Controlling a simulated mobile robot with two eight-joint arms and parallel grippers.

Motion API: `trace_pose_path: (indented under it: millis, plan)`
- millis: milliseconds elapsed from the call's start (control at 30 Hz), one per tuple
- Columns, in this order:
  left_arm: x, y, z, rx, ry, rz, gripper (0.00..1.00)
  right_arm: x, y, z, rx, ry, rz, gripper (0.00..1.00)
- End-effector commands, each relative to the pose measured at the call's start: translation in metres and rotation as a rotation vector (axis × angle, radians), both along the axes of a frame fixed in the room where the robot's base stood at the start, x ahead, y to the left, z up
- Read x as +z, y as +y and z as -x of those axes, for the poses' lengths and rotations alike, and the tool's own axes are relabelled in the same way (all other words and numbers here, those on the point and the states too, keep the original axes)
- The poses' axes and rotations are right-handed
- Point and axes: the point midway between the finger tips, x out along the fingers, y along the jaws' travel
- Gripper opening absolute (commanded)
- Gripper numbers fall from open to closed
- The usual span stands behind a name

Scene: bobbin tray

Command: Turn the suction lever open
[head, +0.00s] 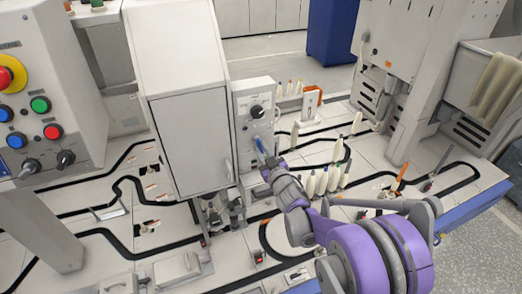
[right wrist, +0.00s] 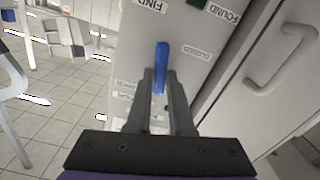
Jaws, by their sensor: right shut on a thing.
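The suction lever (head: 259,146) is a blue handle on the front of the grey control panel (head: 242,111) beside the tall cabinet. In the right wrist view the blue lever (right wrist: 161,52) stands upright in the picture, its upper end showing beyond the fingertips. My right gripper (head: 265,161) reaches it from below right. In the right wrist view the gripper's two dark fingers (right wrist: 160,88) are shut on the lever, one on each side. The lever's lower end is partly hidden between them. A label that appears to read CLOSED (right wrist: 197,52) is right of it. My left gripper is out of view.
A black knob (head: 257,112) sits above the lever on the panel. The tall cabinet (head: 192,140) with its handle (right wrist: 280,60) stands close by. Several cream bobbins (head: 322,182) stand on the tray near my right forearm. Another panel with coloured buttons (head: 40,104) is at far left.

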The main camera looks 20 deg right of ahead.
Motion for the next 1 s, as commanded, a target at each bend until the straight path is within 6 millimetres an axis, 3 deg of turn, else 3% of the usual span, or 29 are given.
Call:
trace_pose_path:
  millis: [1000]
  plan:
    - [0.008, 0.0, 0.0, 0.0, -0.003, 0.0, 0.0, 0.01, -0.011, 0.001, 0.0, 0.055, 0.959, 0.0]
